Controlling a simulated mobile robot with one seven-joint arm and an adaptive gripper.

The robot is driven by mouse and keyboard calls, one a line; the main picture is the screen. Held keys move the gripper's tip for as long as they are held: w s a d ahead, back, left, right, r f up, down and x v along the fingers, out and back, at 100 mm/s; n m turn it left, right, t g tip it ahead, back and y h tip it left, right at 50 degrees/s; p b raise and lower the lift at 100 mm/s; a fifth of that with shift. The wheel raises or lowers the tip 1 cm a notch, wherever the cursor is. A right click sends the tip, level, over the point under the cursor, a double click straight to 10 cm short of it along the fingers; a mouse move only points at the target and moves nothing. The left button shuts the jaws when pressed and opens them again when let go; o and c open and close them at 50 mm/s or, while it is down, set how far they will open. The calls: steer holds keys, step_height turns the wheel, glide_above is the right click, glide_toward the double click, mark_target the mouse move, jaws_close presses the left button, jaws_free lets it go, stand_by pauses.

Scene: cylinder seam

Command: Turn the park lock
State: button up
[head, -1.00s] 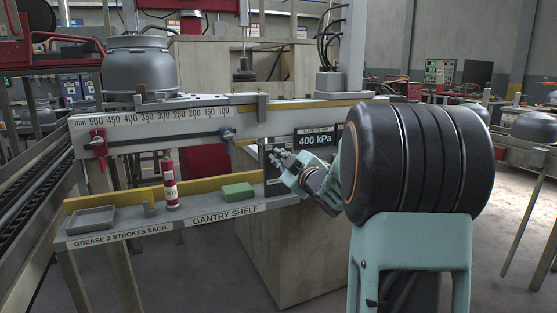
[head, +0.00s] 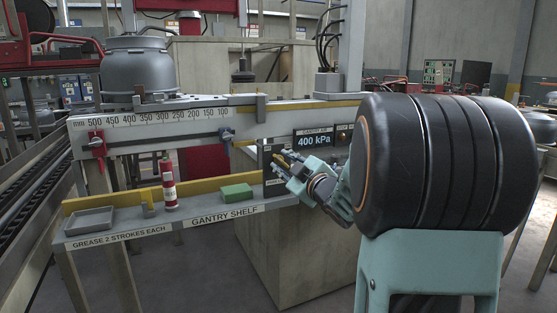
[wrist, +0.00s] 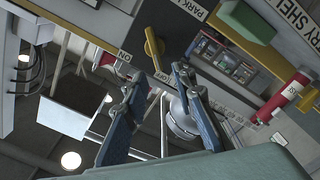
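The park lock is a yellow lever (wrist: 153,50) on a dark plate, with ON and OFF marks and a partly cut-off "PARK L" label in the wrist view. In the head view a bit of yellow (head: 284,159), probably the lever, shows at my gripper (head: 279,170), in front of the dark gauge panel. In the wrist view my gripper (wrist: 158,76) has its two fingers apart with nothing between them. The lever is just beyond the fingertips; I see no clear contact.
The gauge display (head: 313,140) reads 400 kPa. Left of my gripper, the gantry shelf (head: 200,207) holds a green block (head: 237,192), a red tube (head: 168,183) and a grey tray (head: 90,221). A ruled beam (head: 170,128) with red and blue clamps runs above.

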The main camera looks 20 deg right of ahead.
steer(key=s, duration=0.8)
steer(key=shift+d, duration=0.15)
